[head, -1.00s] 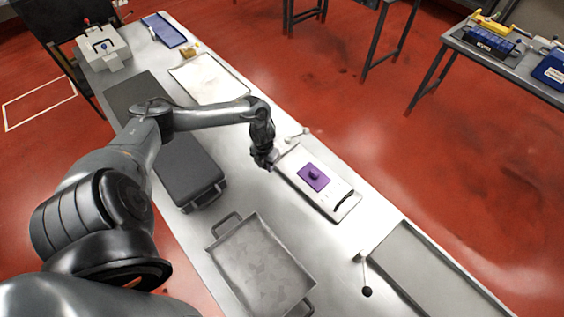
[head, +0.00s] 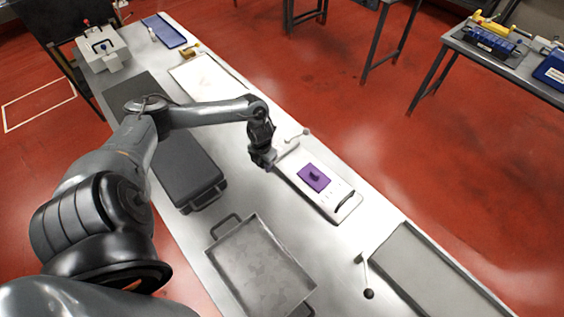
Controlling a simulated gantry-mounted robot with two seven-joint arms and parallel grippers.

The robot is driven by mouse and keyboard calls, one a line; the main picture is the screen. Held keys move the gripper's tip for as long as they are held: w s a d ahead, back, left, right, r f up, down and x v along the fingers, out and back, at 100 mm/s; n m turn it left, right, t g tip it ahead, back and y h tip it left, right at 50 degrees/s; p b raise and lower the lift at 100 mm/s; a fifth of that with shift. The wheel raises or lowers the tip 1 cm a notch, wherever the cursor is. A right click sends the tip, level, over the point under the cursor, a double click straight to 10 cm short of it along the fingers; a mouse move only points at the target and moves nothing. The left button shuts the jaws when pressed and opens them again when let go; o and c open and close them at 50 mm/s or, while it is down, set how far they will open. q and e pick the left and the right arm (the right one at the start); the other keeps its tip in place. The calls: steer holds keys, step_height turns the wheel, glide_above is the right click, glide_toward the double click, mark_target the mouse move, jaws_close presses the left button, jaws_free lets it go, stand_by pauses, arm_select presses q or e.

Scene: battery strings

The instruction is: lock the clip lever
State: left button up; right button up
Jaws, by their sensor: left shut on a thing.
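A white board with a purple block (head: 314,177) on it lies on the long bench; the board's bare surface (head: 331,200) shows beside the block. My left gripper (head: 267,164) is at the board's upper left end, shut on a small part there that looks like the clip lever. The fingers mostly hide that part, so its exact angle cannot be told. A short rod with a pale knob (head: 305,131) sticks out just beyond the gripper. My right gripper is not in view.
A grey tray (head: 236,236) with handles and a dark case (head: 186,172) lie nearer me. A rod with a black knob (head: 368,294) stands beside another tray (head: 398,240) at lower right. A white tray (head: 246,92) lies farther back.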

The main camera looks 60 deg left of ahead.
arm_select(q)
steer(key=o, duration=1)
step_height(320, 180, up, 7)
steer(key=p, duration=0.5)
steer(key=shift+p, duration=0.4)
